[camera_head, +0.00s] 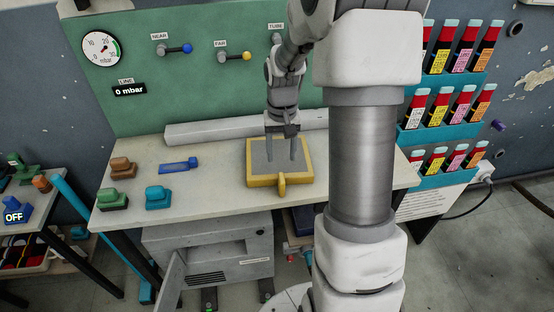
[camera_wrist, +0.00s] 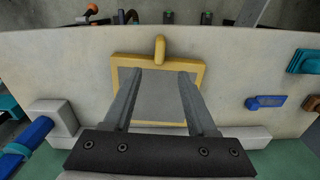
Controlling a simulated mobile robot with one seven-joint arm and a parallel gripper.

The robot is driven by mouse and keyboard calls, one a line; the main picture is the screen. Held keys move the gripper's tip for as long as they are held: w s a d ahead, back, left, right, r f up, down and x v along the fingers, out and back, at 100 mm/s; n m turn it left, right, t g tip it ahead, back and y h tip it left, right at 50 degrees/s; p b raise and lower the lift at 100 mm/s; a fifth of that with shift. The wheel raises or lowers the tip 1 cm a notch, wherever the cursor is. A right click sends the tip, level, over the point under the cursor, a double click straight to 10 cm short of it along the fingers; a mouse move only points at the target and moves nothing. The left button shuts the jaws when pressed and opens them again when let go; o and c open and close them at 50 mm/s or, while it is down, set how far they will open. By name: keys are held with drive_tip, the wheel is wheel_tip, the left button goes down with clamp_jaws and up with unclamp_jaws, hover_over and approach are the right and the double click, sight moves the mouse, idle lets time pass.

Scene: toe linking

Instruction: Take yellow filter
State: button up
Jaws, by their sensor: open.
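The yellow filter (camera_head: 283,181) is a yellow square frame with a grey panel and a small yellow handle on its front edge. It lies flat on the workbench, a little right of the middle. In the wrist view the yellow filter (camera_wrist: 196,66) is straight below the fingers, its handle at the top of the picture. My gripper (camera_head: 280,160) points down over the grey panel with its two fingers apart and nothing between them. In the wrist view my gripper (camera_wrist: 170,74) spans part of the panel. I cannot tell whether the fingertips touch it.
The bench (camera_head: 215,195) also carries a blue tool (camera_head: 179,166), a brown block (camera_head: 122,167), a green block (camera_head: 113,199) and a teal block (camera_head: 158,197) on the left. A grey pipe (camera_head: 220,131) runs behind the filter. A teal rack (camera_head: 444,128) of cartridges hangs at the right.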

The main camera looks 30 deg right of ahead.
sight(281, 175)
wheel_tip(281, 175, down, 10)
drive_tip(key=shift+r, duration=0.2)
idle(0.3)
clamp_jaws()
